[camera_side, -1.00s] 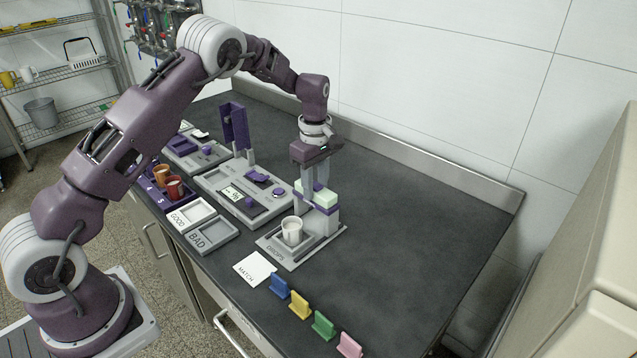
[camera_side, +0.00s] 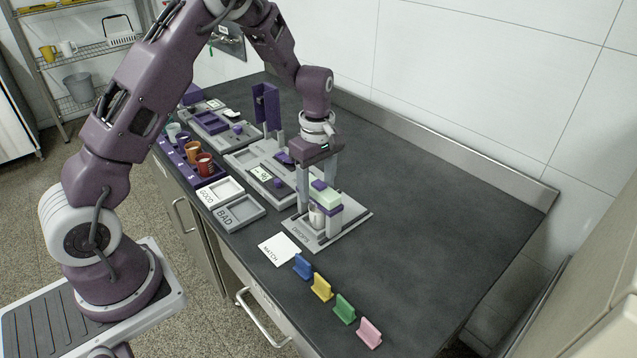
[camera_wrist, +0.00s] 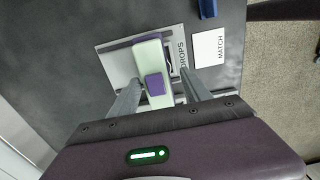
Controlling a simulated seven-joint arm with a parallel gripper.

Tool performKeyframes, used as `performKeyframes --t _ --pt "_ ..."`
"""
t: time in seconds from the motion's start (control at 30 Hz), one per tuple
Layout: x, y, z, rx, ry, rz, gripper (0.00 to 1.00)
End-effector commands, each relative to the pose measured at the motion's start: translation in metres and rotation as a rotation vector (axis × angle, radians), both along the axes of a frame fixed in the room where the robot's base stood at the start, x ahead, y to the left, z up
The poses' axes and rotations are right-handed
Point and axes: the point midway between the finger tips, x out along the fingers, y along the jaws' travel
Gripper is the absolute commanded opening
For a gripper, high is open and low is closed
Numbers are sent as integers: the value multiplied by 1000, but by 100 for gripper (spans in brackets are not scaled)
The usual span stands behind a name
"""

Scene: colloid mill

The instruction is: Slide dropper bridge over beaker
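The dropper bridge (camera_side: 327,198) is a mint-green block with a purple knob on top and purple bands. It stands over the white beaker (camera_side: 316,217) on the grey DROPS base (camera_side: 350,222). The beaker shows only in part below the bridge. My gripper (camera_side: 318,194) points down over the bridge, its two grey fingers spread apart. In the wrist view, the fingers of my gripper (camera_wrist: 157,92) stand on either side of the bridge (camera_wrist: 150,56), with gaps to the purple knob (camera_wrist: 155,85). The gripper is open and holds nothing.
A MATCH card (camera_side: 280,248) and blue, yellow, green and pink tabs (camera_side: 321,288) lie in front. GOOD (camera_side: 220,192) and BAD (camera_side: 240,213) trays, a purple cup rack and grey devices stand to the left. The bench right of the base is clear.

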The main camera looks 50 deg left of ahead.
Motion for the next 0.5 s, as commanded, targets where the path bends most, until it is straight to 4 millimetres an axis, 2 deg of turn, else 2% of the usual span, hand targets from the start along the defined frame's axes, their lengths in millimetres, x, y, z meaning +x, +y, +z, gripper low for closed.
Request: performKeyframes --t 0.17,0.23,0.5 --pt "1 0 1 0 -2 -1 56" --pt "2 -1 8 0 -4 -1 56" --pt "1 0 61 0 -4 -1 56"
